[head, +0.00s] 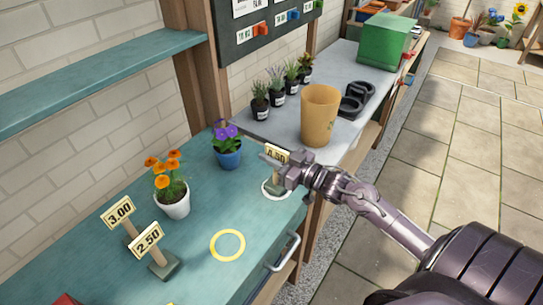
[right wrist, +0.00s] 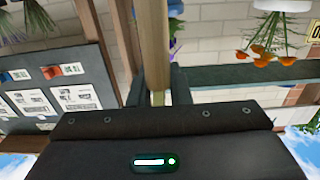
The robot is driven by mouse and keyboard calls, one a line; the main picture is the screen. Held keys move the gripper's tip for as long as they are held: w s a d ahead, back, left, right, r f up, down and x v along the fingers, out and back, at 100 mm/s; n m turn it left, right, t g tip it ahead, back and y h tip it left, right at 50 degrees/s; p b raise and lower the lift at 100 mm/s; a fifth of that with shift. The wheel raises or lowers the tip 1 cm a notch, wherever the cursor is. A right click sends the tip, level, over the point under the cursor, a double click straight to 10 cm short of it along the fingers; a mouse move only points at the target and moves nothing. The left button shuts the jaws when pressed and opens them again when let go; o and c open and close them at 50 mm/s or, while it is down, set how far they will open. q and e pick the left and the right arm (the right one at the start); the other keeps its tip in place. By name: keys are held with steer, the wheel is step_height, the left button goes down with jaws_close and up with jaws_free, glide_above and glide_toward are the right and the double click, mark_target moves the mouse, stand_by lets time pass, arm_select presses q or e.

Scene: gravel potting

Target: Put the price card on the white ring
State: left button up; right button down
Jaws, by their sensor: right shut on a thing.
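A cream price card (head: 277,153) on a wooden post, its number too small to read surely, stands over the teal bench in the head view. My right gripper (head: 283,171) is shut on its post. The post (right wrist: 153,40) also shows between the fingers in the right wrist view. The card's base appears inside the white ring (head: 265,193) on the bench, partly hidden by the gripper. I cannot tell whether the base touches the bench. My left gripper is not in view.
Price cards 3.00 (head: 118,212) and 2.50 (head: 147,238) stand to the left, with a yellow ring (head: 228,260) near the bench edge. Orange flowers in a white pot (head: 173,204) and purple flowers in a blue pot (head: 229,158) stand behind. A tan pot (head: 320,115) stands beyond.

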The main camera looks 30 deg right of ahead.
steer(key=shift+f, duration=0.1)
steer(key=c, duration=1.3)
jaws_free()
steer(key=shift+f, duration=0.1)
steer(key=shift+c, duration=0.2)
steer(key=shift+s, duration=0.1)
steer(key=b+v, duration=0.1)
steer(key=v, duration=1.1)
steer(key=shift+b, duration=0.4)
